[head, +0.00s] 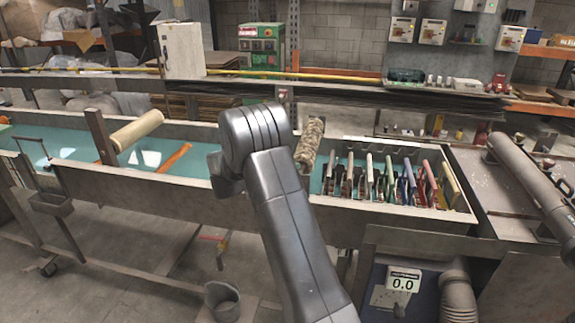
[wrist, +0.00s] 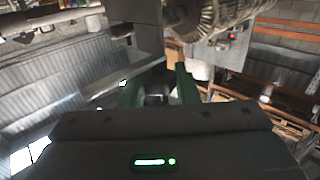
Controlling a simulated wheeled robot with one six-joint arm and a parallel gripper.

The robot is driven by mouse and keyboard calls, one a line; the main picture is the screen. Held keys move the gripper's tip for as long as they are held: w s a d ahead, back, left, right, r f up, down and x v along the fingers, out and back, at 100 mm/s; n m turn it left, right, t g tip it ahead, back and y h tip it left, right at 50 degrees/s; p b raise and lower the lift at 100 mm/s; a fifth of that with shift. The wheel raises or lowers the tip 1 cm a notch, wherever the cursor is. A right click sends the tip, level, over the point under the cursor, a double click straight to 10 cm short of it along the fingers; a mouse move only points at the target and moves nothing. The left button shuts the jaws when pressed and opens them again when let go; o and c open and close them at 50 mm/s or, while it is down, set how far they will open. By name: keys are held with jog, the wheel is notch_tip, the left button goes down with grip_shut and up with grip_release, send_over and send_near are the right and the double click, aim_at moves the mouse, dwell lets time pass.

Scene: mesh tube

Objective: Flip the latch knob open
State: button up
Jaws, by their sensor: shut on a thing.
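In the wrist view my gripper (wrist: 157,78) has two green fingers reaching forward, with a dark, small, rounded piece between them that I take to be the latch knob (wrist: 157,92). The fingers are shut on it, one at each side. The knob's shape is dim and partly hidden by the gripper body, so its turn angle cannot be told. A grey metal upright (wrist: 148,38) rises just beyond the fingers. In the head view my grey arm stands in the middle and hides the gripper and the knob.
A bristled roller (wrist: 218,14) hangs close above and right of the fingers; it also shows in the head view (head: 310,142). A long trough (head: 150,190) of teal liquid runs across. A row of coloured handled tools (head: 400,180) sits right of my arm. A pale roller (head: 137,130) lies left.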

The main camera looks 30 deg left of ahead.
jog(key=o, duration=1)
jog(key=shift+c, duration=0.2)
jog(key=b+v, duration=0.2)
jog(key=v, duration=1.1)
jog(key=shift+s+a+b, duration=0.25)
jog(key=shift+s+b, duration=0.05)
jog(key=shift+b, duration=0.05)
jog(key=p+x, duration=0.2)
jog(key=x, duration=1.2)
jog(key=shift+p, duration=0.3)
jog(key=shift+s, duration=0.1)
